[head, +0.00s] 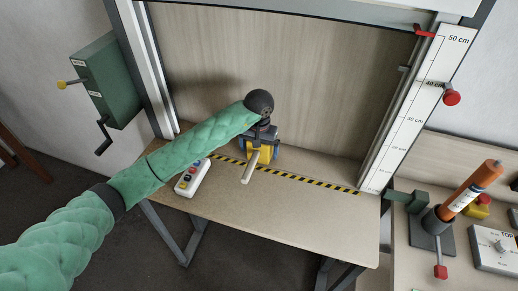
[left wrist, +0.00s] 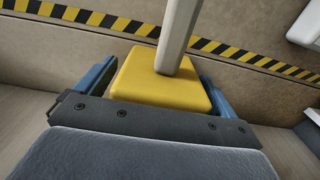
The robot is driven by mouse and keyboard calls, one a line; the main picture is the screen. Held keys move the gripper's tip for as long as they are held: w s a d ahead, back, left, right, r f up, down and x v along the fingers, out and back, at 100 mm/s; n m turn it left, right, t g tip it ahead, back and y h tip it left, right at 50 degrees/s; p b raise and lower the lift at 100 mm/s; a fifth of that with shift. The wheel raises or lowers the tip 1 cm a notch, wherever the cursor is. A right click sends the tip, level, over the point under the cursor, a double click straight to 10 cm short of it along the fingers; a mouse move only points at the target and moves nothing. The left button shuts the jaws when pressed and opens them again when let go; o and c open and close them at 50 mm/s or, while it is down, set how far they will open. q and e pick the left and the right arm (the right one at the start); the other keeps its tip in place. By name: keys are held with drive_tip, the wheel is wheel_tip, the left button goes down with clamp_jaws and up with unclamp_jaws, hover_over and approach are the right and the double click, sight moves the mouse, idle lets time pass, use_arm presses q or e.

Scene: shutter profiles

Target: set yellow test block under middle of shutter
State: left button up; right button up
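The yellow test block (head: 264,154) with a pale post handle (head: 250,168) is at the striped line on the table, near the middle of the frame opening. The left wrist view shows the block (left wrist: 150,88) close between two blue fingers, with the post rising from its top face. Whether the block touches the table is hidden. The shutter's grey lower edge (head: 300,12) is high up at the top of the frame. My right gripper is not in view.
A white button box (head: 192,178) lies on the table left of the block. A height scale (head: 415,105) lines the right post. A green crank box (head: 105,82) is on the left. An orange cylinder device (head: 475,188) stands on the right bench. The front tabletop is clear.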

use_arm(q)
drive_tip(key=shift+r, duration=0.1)
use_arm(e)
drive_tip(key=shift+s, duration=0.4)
use_arm(q)
drive_tip(key=shift+r+p, duration=0.1)
drive_tip(key=shift+p, duration=0.2)
drive_tip(key=shift+r+b, duration=0.1)
drive_tip(key=shift+b, duration=0.2)
drive_tip(key=shift+r, duration=0.25)
drive_tip(key=shift+r+b, duration=0.55)
drive_tip(key=shift+r, duration=0.1)
wheel_tip(320, 180, up, 9)
drive_tip(key=b, duration=0.4)
drive_tip(key=shift+f, duration=0.15)
drive_tip(key=shift+r+b, duration=0.35)
drive_tip(key=shift+r, duration=0.25)
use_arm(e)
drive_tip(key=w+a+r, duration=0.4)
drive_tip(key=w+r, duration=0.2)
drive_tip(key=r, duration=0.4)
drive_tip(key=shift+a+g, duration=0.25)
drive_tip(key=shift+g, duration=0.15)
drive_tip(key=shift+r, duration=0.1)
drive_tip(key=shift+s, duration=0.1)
